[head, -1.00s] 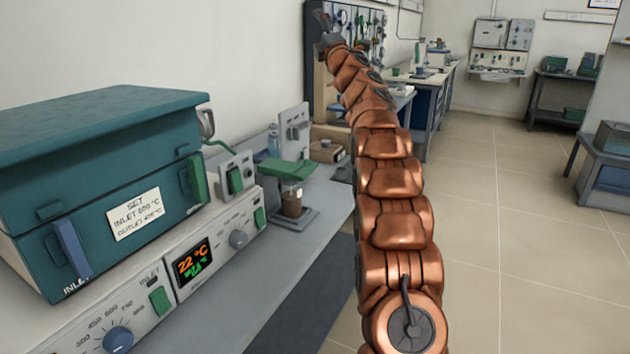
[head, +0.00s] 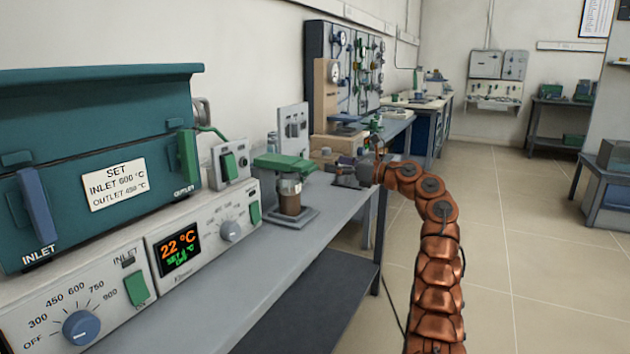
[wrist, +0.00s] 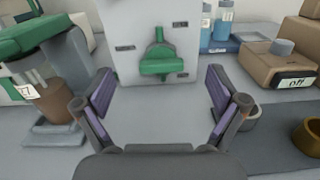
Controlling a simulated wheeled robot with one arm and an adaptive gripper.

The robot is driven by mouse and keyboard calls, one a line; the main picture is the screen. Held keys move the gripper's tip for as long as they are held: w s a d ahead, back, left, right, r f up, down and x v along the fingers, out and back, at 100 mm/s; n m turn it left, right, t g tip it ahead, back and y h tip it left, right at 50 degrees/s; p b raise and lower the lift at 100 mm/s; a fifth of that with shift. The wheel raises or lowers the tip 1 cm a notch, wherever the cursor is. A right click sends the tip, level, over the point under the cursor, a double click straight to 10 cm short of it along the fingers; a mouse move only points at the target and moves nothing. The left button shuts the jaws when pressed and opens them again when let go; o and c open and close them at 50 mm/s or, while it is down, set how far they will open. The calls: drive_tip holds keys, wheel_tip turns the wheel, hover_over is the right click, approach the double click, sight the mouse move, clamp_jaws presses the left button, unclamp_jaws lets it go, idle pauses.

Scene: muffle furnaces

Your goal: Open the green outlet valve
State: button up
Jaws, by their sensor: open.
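In the wrist view, a green T-shaped valve handle (wrist: 160,64) sits on the front of an upright white panel (wrist: 122,42), with small dark labels around it. The panel appears to be the pale upright one (head: 293,122) behind the green-topped stand in the head view, where the handle is not clear. My gripper (wrist: 160,105) is open and empty, its fingers spread either side of the handle and short of it. In the head view my gripper (head: 345,174) is over the bench's right part.
A green-topped stand (head: 286,163) with a brown cup (head: 290,197) is left of my gripper. Blue bottles (wrist: 223,22) and a brown box (wrist: 272,65) stand to the right in the wrist view. The teal furnace (head: 100,130) fills the left; the bench front (head: 260,280) is clear.

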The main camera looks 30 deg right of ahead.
sight(314, 169)
drive_tip(key=f, duration=0.2)
drive_tip(key=shift+s+d+f+g, duration=0.15)
drive_tip(key=shift+s+f+g, duration=0.15)
drive_tip(key=shift+s, duration=0.05)
drive_tip(key=shift+w, duration=0.1)
drive_tip(key=shift+b+x, duration=0.35)
drive_tip(key=shift+x, duration=3.35)
drive_tip(key=shift+c, duration=0.2)
drive_tip(key=c, duration=1.1)
